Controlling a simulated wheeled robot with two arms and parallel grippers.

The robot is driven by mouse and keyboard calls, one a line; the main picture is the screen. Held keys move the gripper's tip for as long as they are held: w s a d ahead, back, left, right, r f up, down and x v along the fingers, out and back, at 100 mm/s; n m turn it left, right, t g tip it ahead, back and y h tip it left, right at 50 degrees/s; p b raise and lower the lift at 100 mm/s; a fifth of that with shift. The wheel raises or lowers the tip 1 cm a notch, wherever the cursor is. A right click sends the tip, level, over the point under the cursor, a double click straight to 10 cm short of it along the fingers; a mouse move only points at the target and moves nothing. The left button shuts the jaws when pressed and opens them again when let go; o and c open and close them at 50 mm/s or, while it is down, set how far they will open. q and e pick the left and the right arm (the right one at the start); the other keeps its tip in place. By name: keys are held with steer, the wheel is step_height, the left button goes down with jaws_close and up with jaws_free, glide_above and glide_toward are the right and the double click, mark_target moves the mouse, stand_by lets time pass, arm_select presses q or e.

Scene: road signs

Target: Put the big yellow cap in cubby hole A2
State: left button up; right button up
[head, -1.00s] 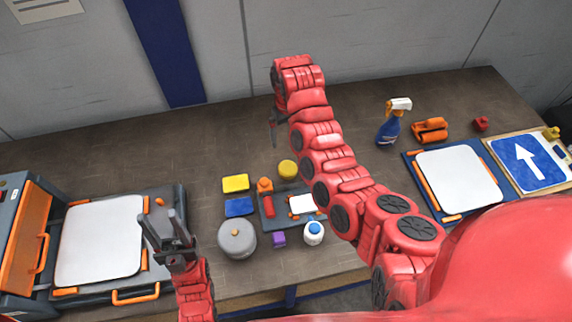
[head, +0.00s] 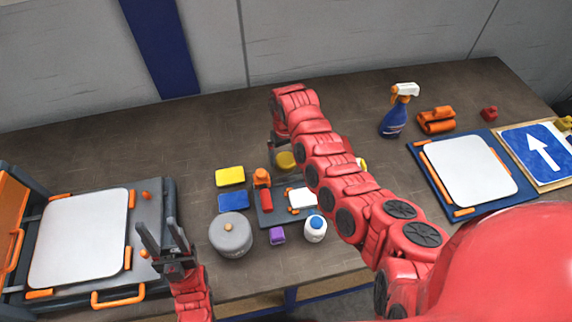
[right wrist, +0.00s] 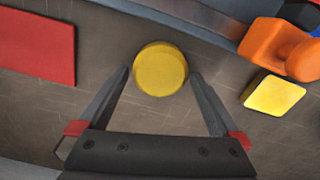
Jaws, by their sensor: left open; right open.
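The big yellow cap (head: 286,160) is a round disc on the workbench, partly hidden by my right arm in the head view. In the right wrist view the cap (right wrist: 161,68) shows whole, between and slightly beyond the tips of my right gripper (right wrist: 160,73). That gripper is open and empty, with a finger on each side of the cap. In the head view my right gripper (head: 278,150) is mostly hidden by its arm. No cubby hole A2 can be made out.
Near the cap are a yellow block (head: 230,176), blue block (head: 233,201), orange piece (head: 262,177), grey round container (head: 231,236), purple piece (head: 277,235) and white bottle (head: 315,230). A spray bottle (head: 394,118) stands right. A red rectangle (right wrist: 36,47) lies left in the wrist view.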

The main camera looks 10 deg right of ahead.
steer(key=shift+f, duration=0.4)
steer(key=shift+r, duration=0.15)
